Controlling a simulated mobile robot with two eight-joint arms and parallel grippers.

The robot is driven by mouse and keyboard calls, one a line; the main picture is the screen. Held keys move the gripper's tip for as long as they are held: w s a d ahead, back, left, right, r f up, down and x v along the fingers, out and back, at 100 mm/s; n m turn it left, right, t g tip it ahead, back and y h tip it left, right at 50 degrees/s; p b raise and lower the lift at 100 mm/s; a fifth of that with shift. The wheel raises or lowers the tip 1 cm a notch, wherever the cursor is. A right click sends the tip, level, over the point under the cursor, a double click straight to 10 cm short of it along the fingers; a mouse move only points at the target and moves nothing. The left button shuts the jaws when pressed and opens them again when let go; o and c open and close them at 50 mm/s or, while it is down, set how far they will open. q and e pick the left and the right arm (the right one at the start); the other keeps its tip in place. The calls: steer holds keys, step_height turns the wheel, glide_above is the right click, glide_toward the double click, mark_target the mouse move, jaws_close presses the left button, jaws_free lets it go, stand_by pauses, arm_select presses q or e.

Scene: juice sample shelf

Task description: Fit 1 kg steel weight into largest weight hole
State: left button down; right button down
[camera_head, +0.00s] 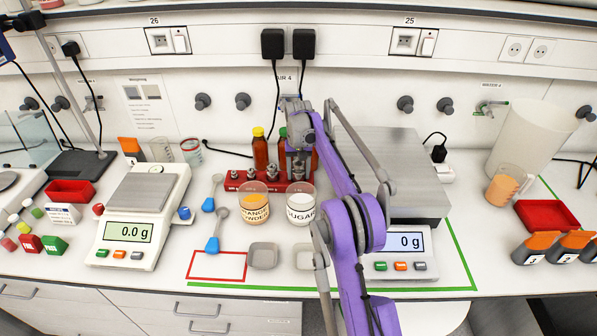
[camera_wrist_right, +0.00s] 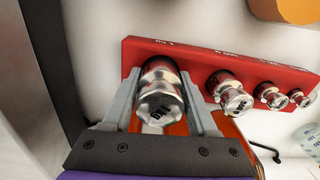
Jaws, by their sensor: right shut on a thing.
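My right gripper (camera_head: 297,165) is shut on a shiny steel weight, the largest one seen. In the right wrist view the weight (camera_wrist_right: 160,95) is between the two grey fingers (camera_wrist_right: 159,90), with its far end against or just over the end of the red weight block (camera_wrist_right: 280,75). I cannot tell how far it is in the hole, which is hidden behind it. In the head view the block (camera_head: 233,186) lies at the back of the bench, its right end under my gripper. Smaller steel weights (camera_head: 272,173) stand in its other holes. My left gripper is not in view.
Brown bottles (camera_head: 260,150) stand close behind the block. Cups of orange powder (camera_head: 256,208) and sugar (camera_head: 300,208) stand in front. A large scale reading 0 g (camera_head: 400,243) is at right, a smaller scale (camera_head: 140,190) at left.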

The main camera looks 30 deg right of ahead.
steer(key=shift+f, duration=0.1)
steer(key=c, duration=0.5)
jaws_free()
steer(key=shift+c, duration=0.2)
steer(key=o, duration=0.4)
steer(key=shift+a, duration=0.15)
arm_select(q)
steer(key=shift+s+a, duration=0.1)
arm_select(e)
steer(key=shift+o, duration=0.2)
steer(key=shift+s, duration=0.1)
steer(key=shift+f, duration=0.15)
step_height(320, 180, up, 11)
steer(key=shift+p, duration=0.75)
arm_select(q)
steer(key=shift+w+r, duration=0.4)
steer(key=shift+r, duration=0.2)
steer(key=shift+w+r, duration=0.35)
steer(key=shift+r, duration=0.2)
arm_select(e)
steer(key=shift+r, duration=0.2)
